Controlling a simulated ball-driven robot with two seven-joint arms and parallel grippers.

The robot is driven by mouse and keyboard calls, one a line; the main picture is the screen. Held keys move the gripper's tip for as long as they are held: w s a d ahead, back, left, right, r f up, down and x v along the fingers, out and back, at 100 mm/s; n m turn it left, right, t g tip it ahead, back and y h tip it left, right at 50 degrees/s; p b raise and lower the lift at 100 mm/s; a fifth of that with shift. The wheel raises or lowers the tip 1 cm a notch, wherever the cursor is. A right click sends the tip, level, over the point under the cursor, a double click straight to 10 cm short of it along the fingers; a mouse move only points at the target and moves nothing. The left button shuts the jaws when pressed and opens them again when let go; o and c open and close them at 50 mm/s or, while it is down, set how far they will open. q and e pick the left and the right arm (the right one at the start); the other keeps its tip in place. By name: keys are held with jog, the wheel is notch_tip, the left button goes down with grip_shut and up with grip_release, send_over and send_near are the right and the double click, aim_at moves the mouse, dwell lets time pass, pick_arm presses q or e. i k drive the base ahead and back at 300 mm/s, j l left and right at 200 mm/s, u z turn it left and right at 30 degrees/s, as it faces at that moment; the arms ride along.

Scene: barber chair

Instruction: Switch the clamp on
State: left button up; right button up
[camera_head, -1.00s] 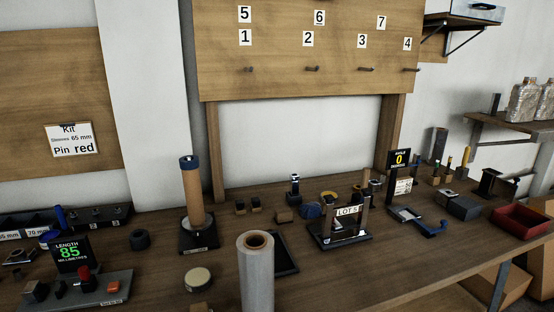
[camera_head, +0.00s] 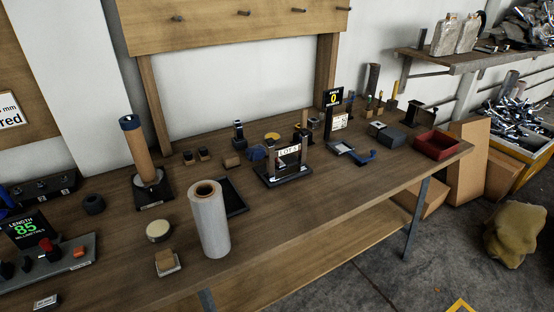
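No part on the bench is clearly marked as a clamp, and I cannot tell which device it is. A length gauge base (camera_head: 55,262) at the lower left has a green 85 display (camera_head: 27,230), a red knob (camera_head: 46,244) and an orange button (camera_head: 79,252). A black stand with a LOT 5 sign (camera_head: 289,152) stands mid-bench. A device with a yellow 0 angle display (camera_head: 333,97) and a blue handle (camera_head: 364,157) is to its right. Neither of my grippers is in view.
The wooden bench (camera_head: 320,205) has clear room along its front. A grey roll (camera_head: 209,222) stands upright near the front edge. A brown roll on a black stand (camera_head: 137,150) is behind it. A red tray (camera_head: 436,144) sits at the right end.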

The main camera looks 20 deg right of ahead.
aim_at(278, 162)
jog(key=l+u, duration=0.15)
jog(key=l, duration=0.25)
jog(key=k+l+u, duration=0.15)
jog(key=l, duration=0.25)
jog(key=l+u, duration=0.15)
jog(key=l, duration=0.25)
jog(key=k+l+u, duration=0.15)
jog(key=l, duration=0.2)
jog(key=l+u, duration=0.2)
jog(key=l, duration=0.15)
jog(key=k+l+u, duration=0.15)
jog(key=l, duration=0.2)
jog(key=k, duration=0.05)
